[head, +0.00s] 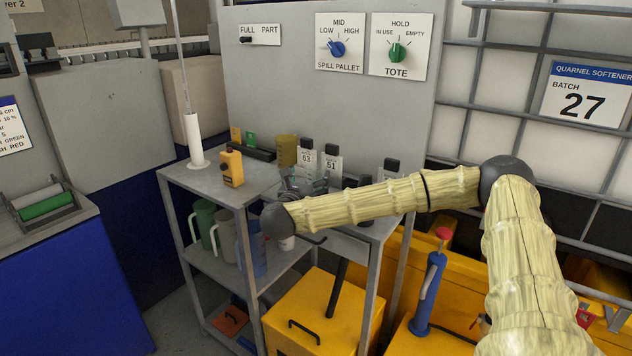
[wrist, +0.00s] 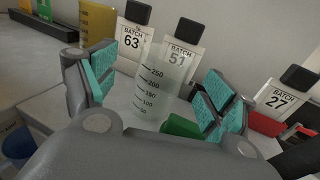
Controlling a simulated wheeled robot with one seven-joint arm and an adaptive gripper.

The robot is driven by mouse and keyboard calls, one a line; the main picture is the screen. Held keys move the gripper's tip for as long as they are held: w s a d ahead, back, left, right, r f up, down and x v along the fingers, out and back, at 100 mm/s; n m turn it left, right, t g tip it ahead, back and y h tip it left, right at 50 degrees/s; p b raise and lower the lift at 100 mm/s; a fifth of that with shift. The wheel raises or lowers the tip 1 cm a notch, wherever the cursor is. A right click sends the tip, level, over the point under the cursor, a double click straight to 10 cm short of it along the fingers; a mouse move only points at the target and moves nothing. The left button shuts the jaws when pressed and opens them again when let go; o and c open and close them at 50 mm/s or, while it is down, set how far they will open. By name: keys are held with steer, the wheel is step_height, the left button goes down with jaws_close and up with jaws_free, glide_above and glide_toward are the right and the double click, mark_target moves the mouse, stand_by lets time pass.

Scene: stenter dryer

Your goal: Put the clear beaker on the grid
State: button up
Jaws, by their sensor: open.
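The clear beaker (wrist: 150,92) stands upright on the grey top shelf, with dark volume marks on its side. My gripper (wrist: 160,82) is open, with its teal-padded fingers on either side of the beaker. I see no firm contact between pads and beaker. In the head view my gripper (head: 304,182) is over the trolley top, and it and my arm largely hide the beaker. I cannot make out a grid with certainty in either view.
Behind the beaker stand bottles marked 63 (wrist: 133,42) and 51 (wrist: 181,58); bottle 27 (wrist: 280,98) is to the right. A yellow beaker (head: 286,150) stands at the back. A green object (wrist: 181,126) lies close by the right finger. A yellow device (head: 232,167) stands on the left.

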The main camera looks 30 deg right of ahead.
mark_target(319, 166)
steer(key=p+x, duration=0.1)
steer(key=x, duration=0.1)
steer(key=p+x, duration=0.1)
steer(key=x, duration=0.2)
steer(key=shift+s+d+r, duration=0.15)
steer(key=shift+s+d, duration=0.1)
steer(key=shift+s, duration=0.05)
steer(key=shift+w+d, duration=0.2)
steer(key=shift+w, duration=0.05)
steer(key=c, duration=1.2)
